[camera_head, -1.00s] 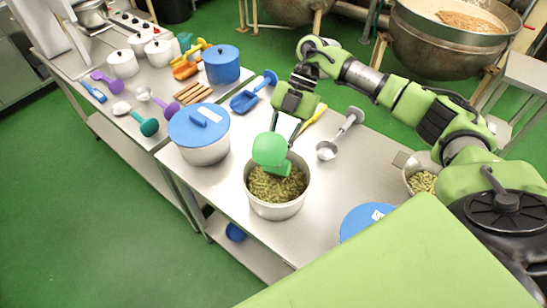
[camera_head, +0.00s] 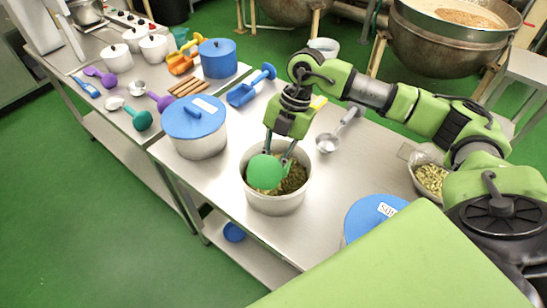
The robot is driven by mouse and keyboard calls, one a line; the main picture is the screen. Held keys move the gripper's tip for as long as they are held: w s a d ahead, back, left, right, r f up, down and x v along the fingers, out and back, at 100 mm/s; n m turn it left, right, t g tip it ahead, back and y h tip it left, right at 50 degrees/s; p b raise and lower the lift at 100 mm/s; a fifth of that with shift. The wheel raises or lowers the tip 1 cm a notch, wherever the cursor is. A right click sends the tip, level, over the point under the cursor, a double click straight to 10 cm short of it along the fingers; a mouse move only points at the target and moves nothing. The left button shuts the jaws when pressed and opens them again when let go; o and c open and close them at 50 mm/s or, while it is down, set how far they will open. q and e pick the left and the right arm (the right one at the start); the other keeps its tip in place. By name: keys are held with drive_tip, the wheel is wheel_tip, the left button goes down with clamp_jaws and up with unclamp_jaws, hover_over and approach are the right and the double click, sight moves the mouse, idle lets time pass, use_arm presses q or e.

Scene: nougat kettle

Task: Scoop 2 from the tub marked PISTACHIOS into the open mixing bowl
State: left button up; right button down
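An open pale tub (camera_head: 276,203) of greenish nuts stands on the steel table in the middle of the head view; no marking on it is readable. My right gripper (camera_head: 279,150), its arm coming in from the right, is over this tub, pointing down. It is shut on a green scoop (camera_head: 265,172), whose rounded part is inside the tub's mouth, over the nuts. Whether the scoop holds nuts cannot be seen. At the right, a bowl (camera_head: 412,160) holds pale nuts, partly hidden by my arm. I cannot tell which vessel is the mixing bowl. My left gripper is not in view.
A blue-lidded pot (camera_head: 203,145) stands left of the tub. A blue scoop (camera_head: 250,87) and a metal ladle (camera_head: 330,142) lie behind it. A labelled blue lid (camera_head: 368,216) is at the front right. Large kettles (camera_head: 440,45) stand beyond the table.

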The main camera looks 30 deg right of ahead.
sight(261, 175)
drive_tip(key=shift+s+a+f+t+h+b, duration=0.5)
drive_tip(key=shift+f+t+h, duration=0.1)
drive_tip(key=shift+f, duration=0.1)
drive_tip(key=s+a+t+h+b, duration=0.2)
drive_tip(key=b, duration=0.1)
drive_tip(key=s+a+r+t+h+b, duration=0.1)
drive_tip(key=t+h+b, duration=0.1)
drive_tip(key=shift+s+a+r+n, duration=0.1)
drive_tip(key=shift+s+a+n, duration=0.1)
drive_tip(key=shift+a+n, duration=0.15)
drive_tip(key=shift+s+a+r+t, duration=0.25)
drive_tip(key=shift+s+r+t, duration=0.05)
drive_tip(key=shift+r, duration=0.3)
drive_tip(key=shift+s+r+h+p, duration=0.15)
drive_tip(key=shift+r+h+p, duration=0.15)
drive_tip(key=shift+r+p, duration=0.65)
drive_tip(key=r+p, duration=0.2)
drive_tip(key=p, duration=0.1)
drive_tip(key=r+p, duration=0.1)
drive_tip(key=r, duration=0.1)
drive_tip(key=shift+s+a+t+p, duration=0.2)
drive_tip(key=shift+a+t+p, duration=0.1)
drive_tip(key=shift+p, duration=0.1)
